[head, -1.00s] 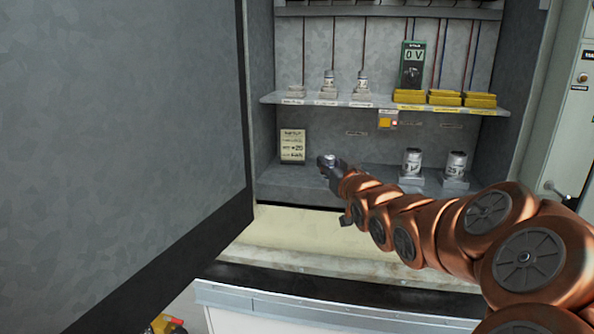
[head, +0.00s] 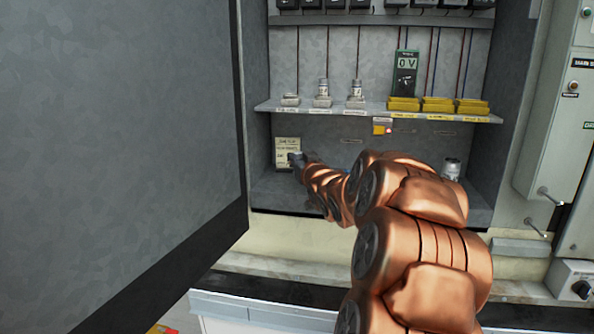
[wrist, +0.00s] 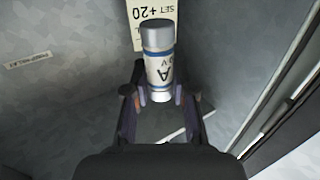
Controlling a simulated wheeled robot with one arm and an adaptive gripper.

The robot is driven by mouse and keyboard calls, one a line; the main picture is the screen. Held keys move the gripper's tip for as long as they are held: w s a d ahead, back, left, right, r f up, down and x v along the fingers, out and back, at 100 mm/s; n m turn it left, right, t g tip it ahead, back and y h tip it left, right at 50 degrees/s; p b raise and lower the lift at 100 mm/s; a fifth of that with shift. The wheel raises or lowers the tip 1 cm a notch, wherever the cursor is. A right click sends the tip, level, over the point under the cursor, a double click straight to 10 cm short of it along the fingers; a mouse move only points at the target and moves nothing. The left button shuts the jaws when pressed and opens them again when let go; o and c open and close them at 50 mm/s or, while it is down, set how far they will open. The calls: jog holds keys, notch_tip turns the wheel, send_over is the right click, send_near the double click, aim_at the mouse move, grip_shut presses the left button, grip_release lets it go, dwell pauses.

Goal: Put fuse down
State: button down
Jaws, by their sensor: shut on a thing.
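A fuse (wrist: 157,62), a pale cylinder with grey metal end caps, blue bands and dark lettering, is in my gripper (wrist: 160,98) in the wrist view. The two fingers close on its lower part from both sides. In the head view my gripper (head: 297,160) is inside the cabinet, low on the left, in front of the cream card (head: 287,146). My arm hides most of the gripper and the fuse there. A light-edged plate shows below the fuse in the wrist view, partly hidden by the gripper.
The upper shelf (head: 262,104) carries two upright fuses, yellow blocks (head: 438,104) and a green meter (head: 405,73). Another fuse (head: 451,168) stands on the lower shelf (head: 268,192) at the right. The open grey door (head: 130,130) bounds the left side.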

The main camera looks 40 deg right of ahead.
jog(key=shift+w, duration=0.3)
jog(key=shift+w+d+f, duration=0.15)
jog(key=shift+w+f, duration=0.05)
jog(key=shift+f, duration=1.6)
jog(key=shift+f+b, duration=0.15)
jog(key=shift+b, duration=0.15)
jog(key=c, duration=1)
grip_release()
